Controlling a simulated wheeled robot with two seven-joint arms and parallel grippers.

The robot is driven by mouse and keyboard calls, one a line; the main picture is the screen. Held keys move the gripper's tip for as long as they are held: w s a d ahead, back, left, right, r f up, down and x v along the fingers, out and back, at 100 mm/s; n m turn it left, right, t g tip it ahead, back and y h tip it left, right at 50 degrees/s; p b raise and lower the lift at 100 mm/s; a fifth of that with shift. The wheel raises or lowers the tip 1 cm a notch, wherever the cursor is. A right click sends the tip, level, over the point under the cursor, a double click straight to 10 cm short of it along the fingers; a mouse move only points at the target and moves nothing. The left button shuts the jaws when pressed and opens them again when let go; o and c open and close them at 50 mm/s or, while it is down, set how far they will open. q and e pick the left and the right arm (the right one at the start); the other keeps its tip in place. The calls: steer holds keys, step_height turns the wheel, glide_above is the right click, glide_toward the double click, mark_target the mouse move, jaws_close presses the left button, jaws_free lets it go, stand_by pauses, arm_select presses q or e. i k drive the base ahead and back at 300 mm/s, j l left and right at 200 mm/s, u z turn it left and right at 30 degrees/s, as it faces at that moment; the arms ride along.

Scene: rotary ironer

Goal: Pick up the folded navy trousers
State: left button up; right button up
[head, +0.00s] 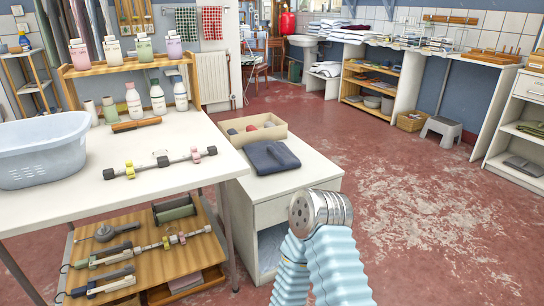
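The folded navy trousers (268,157) lie as a dark blue bundle on top of the low white cabinet (318,178), beside an open box. One of my arms, with a pale blue ribbed sleeve and a metal joint, rises at the bottom centre, in front of the cabinet's right part. I cannot tell which arm it is. Neither gripper's fingers show in the head view. Nothing is seen touching the trousers.
The cardboard box (240,140) holding rolled items stands behind the trousers. A white table (150,165) at left bears a pale blue basket (38,158), a metal rod and bottles. Shelves and counters line the back and right. Red floor (430,210) is clear at right.

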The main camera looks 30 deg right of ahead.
mark_target(267, 156)
steer(key=u, duration=0.25)
steer(key=l+u, duration=0.35)
steer(key=l, duration=0.3)
steer(key=l+u, duration=0.4)
steer(key=l, duration=0.25)
